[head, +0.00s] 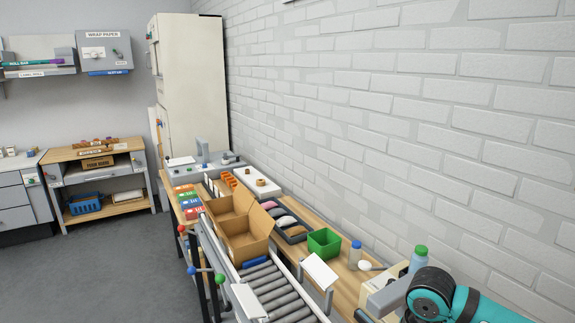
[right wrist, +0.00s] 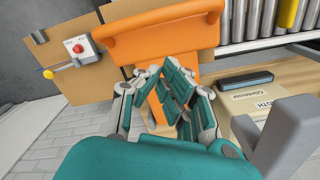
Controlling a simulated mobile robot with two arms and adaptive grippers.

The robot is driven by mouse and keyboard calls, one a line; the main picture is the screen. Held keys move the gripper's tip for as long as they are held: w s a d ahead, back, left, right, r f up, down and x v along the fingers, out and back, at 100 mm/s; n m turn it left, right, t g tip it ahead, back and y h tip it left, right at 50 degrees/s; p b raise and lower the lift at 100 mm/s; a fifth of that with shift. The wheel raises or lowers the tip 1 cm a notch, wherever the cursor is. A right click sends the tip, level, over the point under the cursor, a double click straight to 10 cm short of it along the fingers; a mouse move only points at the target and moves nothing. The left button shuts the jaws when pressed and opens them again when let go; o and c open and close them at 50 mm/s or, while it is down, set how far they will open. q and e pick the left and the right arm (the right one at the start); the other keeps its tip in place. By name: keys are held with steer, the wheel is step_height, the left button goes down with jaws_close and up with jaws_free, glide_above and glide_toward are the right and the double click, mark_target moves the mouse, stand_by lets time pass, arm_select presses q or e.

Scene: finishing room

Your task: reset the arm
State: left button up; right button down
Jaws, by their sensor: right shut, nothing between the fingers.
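My right gripper (right wrist: 163,92) shows in the right wrist view, with teal and grey fingers. It is shut and empty, in front of an orange panel (right wrist: 160,30). Part of my right arm, teal and dark, shows at the lower right of the head view; its fingers cannot be seen there. My left arm and gripper are not in view.
In the head view, a roller conveyor (head: 284,291) runs along a wooden bench by the brick wall. A red-button box (right wrist: 80,47) shows in the wrist view. Floor (head: 90,270) at left is clear.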

step_height(320, 180, down, 2)
steer(key=shift+f+b, duration=0.25)
steer(key=shift+b, duration=0.15)
steer(key=shift+w+f+b, duration=0.25)
steer(key=shift+f+b, duration=0.2)
steer(key=shift+f, duration=0.35)
steer(key=shift+f+b, duration=0.85)
steer(key=shift+b, duration=0.05)
steer(key=shift+r, duration=0.1)
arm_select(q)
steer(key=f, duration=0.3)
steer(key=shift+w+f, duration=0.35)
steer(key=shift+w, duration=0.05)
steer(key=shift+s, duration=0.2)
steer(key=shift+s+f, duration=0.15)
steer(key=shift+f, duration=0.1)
arm_select(e)
steer(key=shift+f, duration=0.25)
